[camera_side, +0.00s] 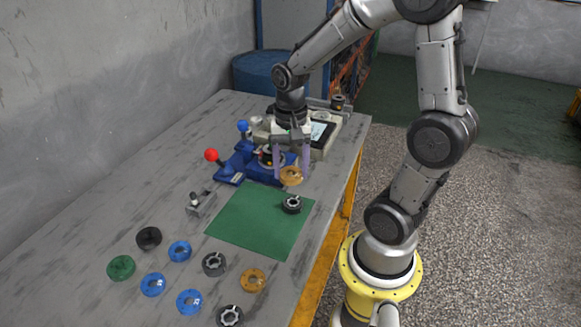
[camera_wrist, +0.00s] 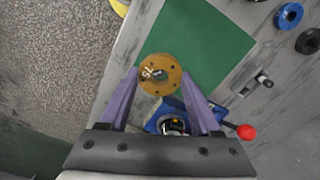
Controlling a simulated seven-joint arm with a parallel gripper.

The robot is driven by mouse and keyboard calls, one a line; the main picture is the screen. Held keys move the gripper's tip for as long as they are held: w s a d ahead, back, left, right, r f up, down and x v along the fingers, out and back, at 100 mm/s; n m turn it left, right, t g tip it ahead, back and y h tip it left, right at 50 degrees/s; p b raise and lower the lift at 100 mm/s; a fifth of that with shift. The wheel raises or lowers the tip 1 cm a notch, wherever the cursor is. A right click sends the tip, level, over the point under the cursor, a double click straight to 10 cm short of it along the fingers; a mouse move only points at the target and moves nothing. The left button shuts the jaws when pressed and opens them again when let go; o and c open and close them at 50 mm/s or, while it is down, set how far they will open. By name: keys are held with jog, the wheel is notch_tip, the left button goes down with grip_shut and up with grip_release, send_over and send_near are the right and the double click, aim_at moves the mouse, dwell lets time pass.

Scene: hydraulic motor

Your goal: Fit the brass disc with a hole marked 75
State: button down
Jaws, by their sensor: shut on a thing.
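My gripper (camera_side: 291,172) is shut on a brass disc (camera_side: 291,177), held between its two purple fingers above the table, near the right front of the blue fixture (camera_side: 260,162). In the wrist view the fingertips (camera_wrist: 160,75) pinch the disc (camera_wrist: 160,68) at its sides. Its face shows a hole and a marking that looks like 75, turned over. The blue fixture (camera_wrist: 172,117) shows between the fingers, partly covered by my gripper. A second brass disc (camera_side: 253,280) lies at the near end of the table.
A green mat (camera_side: 245,217) lies in front, with a black ring (camera_side: 292,204) on it. Levers with a red ball (camera_side: 211,155) and a blue ball (camera_side: 242,126) stick up by the fixture. A grey device with a screen (camera_side: 322,132) stands behind. Several blue, black and green rings lie nearer.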

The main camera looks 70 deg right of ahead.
jog(key=w+d+r, duration=0.1)
jog(key=w+d, duration=0.3)
jog(key=d, duration=0.1)
jog(key=w+d+r, duration=0.1)
jog(key=w+d, duration=0.4)
jog(key=d, duration=0.1)
jog(key=w+d+r, duration=0.1)
jog(key=w+d, duration=0.4)
jog(key=d, duration=0.1)
jog(key=shift+r, duration=0.4)
jog(key=shift+s+d+f, duration=0.25)
jog(key=shift+s+f, duration=0.05)
jog(key=shift+f, duration=1.85)
jog(key=shift+f, duration=0.75)
jog(key=shift+f, duration=1.45)
jog(key=shift+f, duration=0.45)
